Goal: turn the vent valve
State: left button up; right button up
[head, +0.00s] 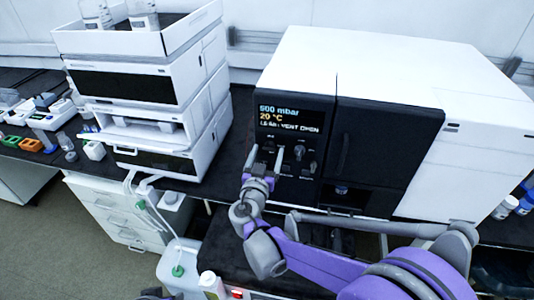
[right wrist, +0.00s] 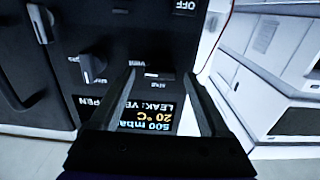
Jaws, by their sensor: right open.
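The vent valve looks to be the grey lever knob (head: 299,151) on the black front panel of the large white instrument, below its display. In the right wrist view, which is upside down, this knob (right wrist: 92,68) is left of the fingers, near "Vent" and "OPEN" lettering. Its lever lies roughly along the panel's vertical. My right gripper (head: 266,158) is in front of the panel, left of the knob and apart from it. In the wrist view its fingers (right wrist: 168,85) are open with nothing between them.
The display (head: 289,118) reads 500 mbar, 20 °C and a leak/vent-open line. A second knob (right wrist: 40,22) is close by. A stack of white modules (head: 140,80) stands left, with bottles in its top tray. Tubing (head: 152,212) hangs at the bench front.

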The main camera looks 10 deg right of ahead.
jog(key=shift+c, duration=0.3)
grip_shut()
jog(key=n, duration=0.3)
jog(key=shift+a+n, duration=0.1)
jog(key=shift+n, duration=0.3)
jog(key=n, duration=0.4)
jog(key=shift+f+n, duration=0.1)
jog(key=shift+n, duration=0.2)
jog(key=n, duration=0.4)
jog(key=shift+a+f, duration=0.1)
jog(key=shift+n+b, duration=0.45)
jog(key=shift+n, duration=2.35)
